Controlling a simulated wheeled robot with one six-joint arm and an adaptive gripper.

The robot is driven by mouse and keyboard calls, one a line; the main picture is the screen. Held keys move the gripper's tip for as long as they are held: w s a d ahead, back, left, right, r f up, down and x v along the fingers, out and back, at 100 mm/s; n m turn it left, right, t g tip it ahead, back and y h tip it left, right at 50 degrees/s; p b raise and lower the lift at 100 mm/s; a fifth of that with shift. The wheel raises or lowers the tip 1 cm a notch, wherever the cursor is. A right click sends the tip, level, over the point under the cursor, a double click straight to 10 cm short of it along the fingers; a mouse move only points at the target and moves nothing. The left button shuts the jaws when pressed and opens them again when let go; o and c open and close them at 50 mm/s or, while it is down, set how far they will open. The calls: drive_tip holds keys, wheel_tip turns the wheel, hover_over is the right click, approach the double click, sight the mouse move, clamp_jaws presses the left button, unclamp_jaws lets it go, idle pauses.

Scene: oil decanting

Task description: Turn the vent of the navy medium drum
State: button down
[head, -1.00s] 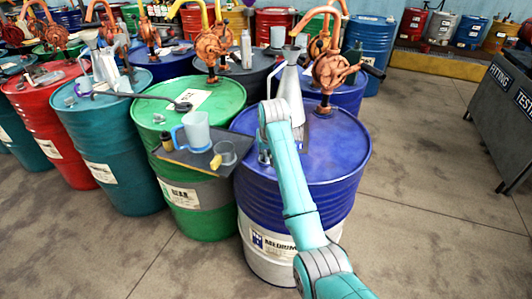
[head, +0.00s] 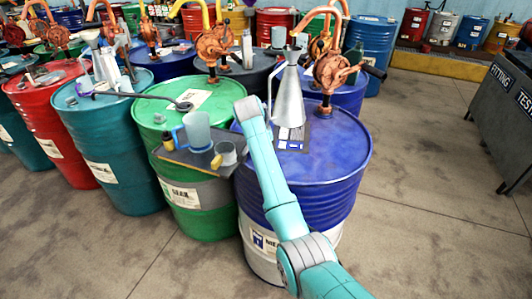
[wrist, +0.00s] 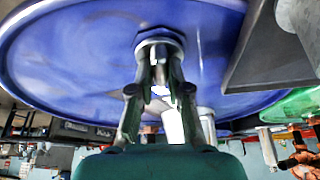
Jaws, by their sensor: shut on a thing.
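The navy medium drum (head: 335,185) stands at the centre right in the head view, with a blue top and pale lower part. Its blue top (wrist: 70,60) fills much of the wrist view. The vent (wrist: 160,36) is a small dark fitting with a pale base on that top. My gripper (wrist: 160,68) is shut on the vent, its two fingers on either side, and they partly cover it. In the head view my teal arm hides the gripper and the vent.
A metal funnel (head: 290,100) and an orange hand pump (head: 332,72) stand on the navy drum's top.

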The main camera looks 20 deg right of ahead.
drive_tip(key=shift+m, duration=0.6)
drive_tip(key=shift+g, duration=0.3)
drive_tip(key=c, duration=1.1)
unclamp_jaws()
drive_tip(key=shift+r, duration=0.1)
drive_tip(key=v, duration=1.2)
drive_tip(key=shift+a, duration=0.15)
